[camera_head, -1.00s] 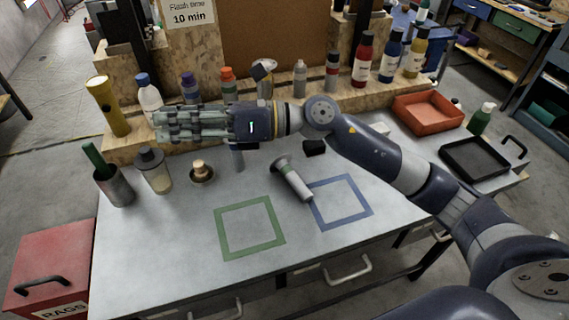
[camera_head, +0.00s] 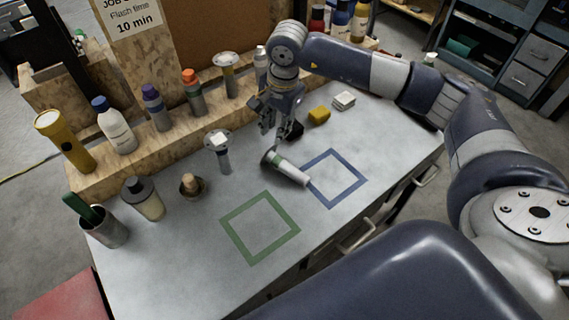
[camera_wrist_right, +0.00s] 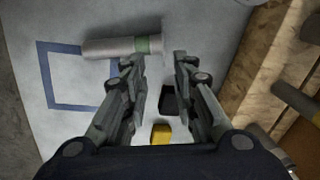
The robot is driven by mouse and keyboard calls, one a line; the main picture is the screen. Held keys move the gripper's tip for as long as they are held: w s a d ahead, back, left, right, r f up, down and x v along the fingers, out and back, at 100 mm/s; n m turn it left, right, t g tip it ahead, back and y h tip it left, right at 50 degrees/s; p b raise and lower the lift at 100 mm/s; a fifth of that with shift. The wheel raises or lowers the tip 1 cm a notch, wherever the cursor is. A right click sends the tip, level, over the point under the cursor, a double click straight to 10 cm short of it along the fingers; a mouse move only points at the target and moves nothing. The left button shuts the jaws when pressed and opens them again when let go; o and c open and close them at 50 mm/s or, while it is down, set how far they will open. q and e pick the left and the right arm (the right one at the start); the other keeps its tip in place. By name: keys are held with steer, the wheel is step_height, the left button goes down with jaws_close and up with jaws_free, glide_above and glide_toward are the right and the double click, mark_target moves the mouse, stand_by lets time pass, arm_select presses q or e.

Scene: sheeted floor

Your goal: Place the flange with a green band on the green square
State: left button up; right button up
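The flange with a green band (camera_head: 290,172) lies on its side on the grey table, its disc end to the left and its tube reaching the edge of the blue square (camera_head: 352,199). In the right wrist view its tube (camera_wrist_right: 108,48) and green band show left of the fingers. The green square (camera_head: 236,249) is an empty outline nearer the table's front. My right gripper (camera_head: 270,138) points down just behind the disc end. My left gripper is out of view.
Another flange (camera_head: 224,162) stands upright left of the gripper. A yellow block (camera_head: 319,116) and a black item (camera_head: 294,130) lie close behind. Bottles line the wooden ledge.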

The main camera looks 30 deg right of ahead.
mark_target(270, 148)
steer(key=shift+w+a+f, duration=0.1)
steer(key=shift+w+f, duration=0.05)
steer(key=shift+f, duration=0.7)
steer(key=f+p, duration=0.2)
steer(key=f, duration=0.1)
steer(key=a+f+p, duration=0.1)
steer(key=shift+w+f, duration=0.3)
steer(key=shift+w, duration=0.1)
steer(key=shift+f, duration=0.25)
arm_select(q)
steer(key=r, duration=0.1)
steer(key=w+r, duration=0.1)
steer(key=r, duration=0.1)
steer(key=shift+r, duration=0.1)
arm_select(e)
steer(key=shift+f, duration=0.1)
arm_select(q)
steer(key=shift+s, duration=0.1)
arm_select(e)
steer(key=shift+c, duration=0.6)
steer(key=c, duration=0.5)
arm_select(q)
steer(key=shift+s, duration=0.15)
arm_select(e)
steer(key=shift+w, duration=0.1)
